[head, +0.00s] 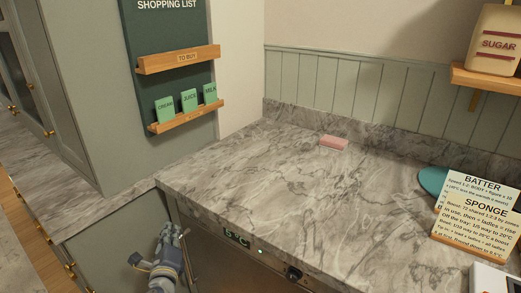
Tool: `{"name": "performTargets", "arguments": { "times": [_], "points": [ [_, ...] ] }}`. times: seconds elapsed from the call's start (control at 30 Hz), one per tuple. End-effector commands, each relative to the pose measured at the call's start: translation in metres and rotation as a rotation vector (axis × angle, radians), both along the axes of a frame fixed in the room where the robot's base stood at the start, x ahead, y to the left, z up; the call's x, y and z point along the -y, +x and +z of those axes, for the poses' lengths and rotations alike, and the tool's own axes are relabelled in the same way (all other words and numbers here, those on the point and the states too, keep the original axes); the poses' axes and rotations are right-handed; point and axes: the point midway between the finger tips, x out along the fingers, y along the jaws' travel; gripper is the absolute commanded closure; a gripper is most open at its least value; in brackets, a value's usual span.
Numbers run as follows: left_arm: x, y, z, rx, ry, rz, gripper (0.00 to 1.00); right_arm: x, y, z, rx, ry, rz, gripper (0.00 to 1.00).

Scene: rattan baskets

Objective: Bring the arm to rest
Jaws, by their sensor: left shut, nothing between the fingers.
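My left gripper (172,232) shows at the bottom left of the head view, pointing up the picture. Its fingers are together and I see nothing between them. It is in front of the cabinet front, beside the appliance panel, below the level of the marble worktop (250,190), and holds nothing. My right gripper is not in the view.
A pink block (333,142) lies at the back of the worktop. At right are a recipe card stand (472,215), a teal round item (432,180) and a sugar container (494,42) on a shelf. A shopping list board (165,60) hangs at left. Mid-worktop is clear.

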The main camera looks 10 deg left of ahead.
Motion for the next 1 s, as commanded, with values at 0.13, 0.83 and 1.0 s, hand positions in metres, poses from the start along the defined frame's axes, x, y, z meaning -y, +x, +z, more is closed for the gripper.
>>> {"name": "performTargets", "arguments": {
  "times": [0.13, 0.83, 1.0],
  "points": [
    [0.005, -0.004, -0.037, -0.043, -0.086, -0.004, 1.0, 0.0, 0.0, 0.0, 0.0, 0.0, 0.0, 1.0],
    [0.11, -0.282, -0.446, -0.498, -1.305, 0.583, 1.0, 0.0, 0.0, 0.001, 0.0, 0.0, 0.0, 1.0],
    [0.134, -0.39, -0.495, -0.523, -1.497, 0.897, 1.0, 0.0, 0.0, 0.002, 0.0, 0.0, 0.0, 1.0]
  ]
}}
